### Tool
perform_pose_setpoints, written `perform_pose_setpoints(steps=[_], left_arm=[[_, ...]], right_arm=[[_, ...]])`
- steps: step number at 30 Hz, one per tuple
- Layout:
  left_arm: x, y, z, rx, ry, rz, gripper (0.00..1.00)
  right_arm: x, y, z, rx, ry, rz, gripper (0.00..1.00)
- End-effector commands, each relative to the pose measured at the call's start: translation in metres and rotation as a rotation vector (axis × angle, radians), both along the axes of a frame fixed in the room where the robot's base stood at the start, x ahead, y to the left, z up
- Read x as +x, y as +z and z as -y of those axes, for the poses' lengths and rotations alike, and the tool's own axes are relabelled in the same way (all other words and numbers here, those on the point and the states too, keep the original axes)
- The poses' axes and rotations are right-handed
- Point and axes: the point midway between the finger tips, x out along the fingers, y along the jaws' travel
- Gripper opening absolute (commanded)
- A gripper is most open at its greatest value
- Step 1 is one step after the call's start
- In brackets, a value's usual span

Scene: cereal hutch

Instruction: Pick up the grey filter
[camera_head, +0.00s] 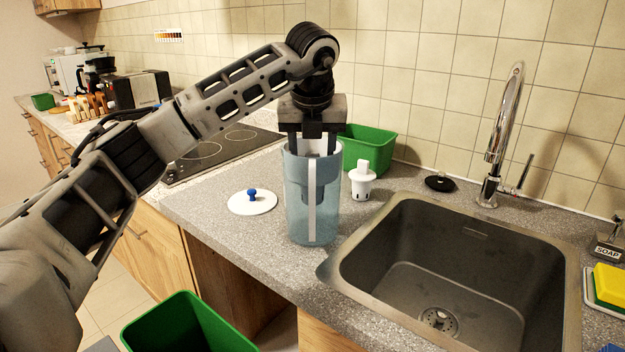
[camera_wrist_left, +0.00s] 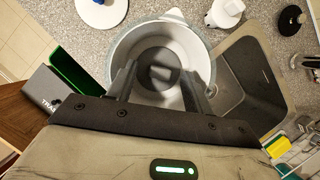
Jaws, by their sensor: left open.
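A blue translucent pitcher (camera_head: 298,205) with a white stripe stands on the counter left of the sink. The wrist view looks down into it, past its pale rim (camera_wrist_left: 118,62). A dark grey round piece (camera_wrist_left: 160,72), which looks like the grey filter, lies inside; its full shape and depth are hard to tell. My right gripper is out of view.
A white lid with a blue knob (camera_head: 252,202) lies left of the pitcher. A white cartridge (camera_head: 362,182) stands to its right, with a green tub (camera_head: 368,150) behind. The sink (camera_head: 460,262) and a black stopper (camera_head: 440,183) are further right. A green bin (camera_head: 190,325) stands below.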

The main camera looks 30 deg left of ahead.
Motion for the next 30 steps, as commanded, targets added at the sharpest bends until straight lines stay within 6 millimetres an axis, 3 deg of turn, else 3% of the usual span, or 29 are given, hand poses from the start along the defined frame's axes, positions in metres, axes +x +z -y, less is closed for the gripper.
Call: perform_pose_setpoints(steps=[4,12,14,18,26,30], left_arm=[[0.005,-0.016,-0.004,0.0,0.0,-0.002,0.51],[0.007,-0.02,-0.004,-0.001,0.0,0.0,0.51],[0.007,-0.02,-0.004,-0.001,0.0,0.0,0.37],[0.007,-0.02,-0.004,-0.001,0.0,0.0,0.0],[0.007,-0.019,-0.004,-0.002,-0.001,0.001,0.0],[0.007,-0.007,-0.004,-0.002,0.001,0.004,0.0]], right_arm=[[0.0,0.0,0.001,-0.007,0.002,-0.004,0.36],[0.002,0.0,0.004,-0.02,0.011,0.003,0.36],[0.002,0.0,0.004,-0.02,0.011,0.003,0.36],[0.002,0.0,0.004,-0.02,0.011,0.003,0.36],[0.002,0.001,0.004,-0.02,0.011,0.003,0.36],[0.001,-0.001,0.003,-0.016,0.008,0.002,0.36]])
